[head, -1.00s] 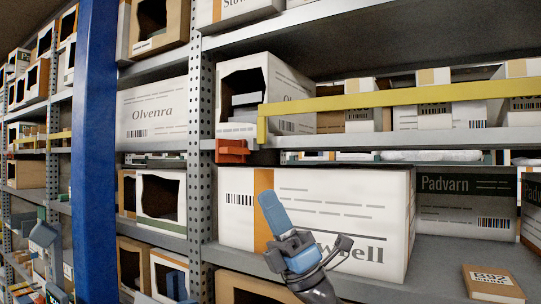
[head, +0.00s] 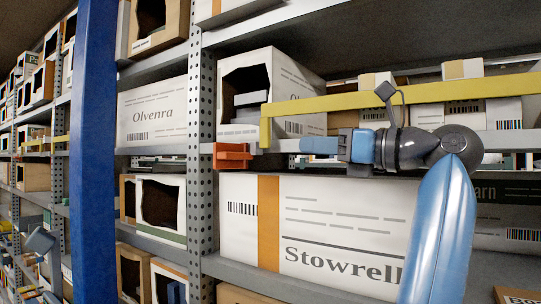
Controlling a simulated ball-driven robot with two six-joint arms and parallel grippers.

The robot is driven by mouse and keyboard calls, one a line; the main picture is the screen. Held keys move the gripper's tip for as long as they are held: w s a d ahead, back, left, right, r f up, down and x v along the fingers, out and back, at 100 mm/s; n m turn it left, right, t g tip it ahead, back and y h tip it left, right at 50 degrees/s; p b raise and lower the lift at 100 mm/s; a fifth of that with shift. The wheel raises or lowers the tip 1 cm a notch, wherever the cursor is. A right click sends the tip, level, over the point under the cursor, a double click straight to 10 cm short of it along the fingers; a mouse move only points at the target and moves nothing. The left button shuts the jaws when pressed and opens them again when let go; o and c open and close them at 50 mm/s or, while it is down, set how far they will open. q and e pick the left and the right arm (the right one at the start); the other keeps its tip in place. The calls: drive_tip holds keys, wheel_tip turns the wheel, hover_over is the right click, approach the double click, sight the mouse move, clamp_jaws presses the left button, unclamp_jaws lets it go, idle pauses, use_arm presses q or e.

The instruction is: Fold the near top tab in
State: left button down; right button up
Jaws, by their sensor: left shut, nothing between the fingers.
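A white carton marked Stowrell (head: 330,222), with an orange stripe, sits on the middle shelf. Its right end is behind my arm. I cannot make out a separate top tab on it. My left gripper (head: 306,145) is shut and empty. Its blue fingers point left, in front of the shelf edge above the carton and to the right of an orange bracket (head: 232,156). I cannot tell its distance from the carton. My right gripper is not in view.
A yellow bar (head: 345,102) crosses the upper shelf behind my wrist. A blue post (head: 95,150) and a perforated upright (head: 202,150) stand at left. An open-fronted white box (head: 285,80) is above. A brown box (head: 515,296) shows at lower right.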

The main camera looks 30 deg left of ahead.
use_arm(q)
drive_tip(key=f, duration=0.1)
drive_tip(key=p, duration=0.4)
approach(238, 154)
drive_tip(key=a, duration=0.6)
drive_tip(key=shift+w+a+r+n+h, duration=0.25)
drive_tip(key=shift+a+r+n+h, duration=0.05)
drive_tip(key=shift+a+r+h, duration=0.1)
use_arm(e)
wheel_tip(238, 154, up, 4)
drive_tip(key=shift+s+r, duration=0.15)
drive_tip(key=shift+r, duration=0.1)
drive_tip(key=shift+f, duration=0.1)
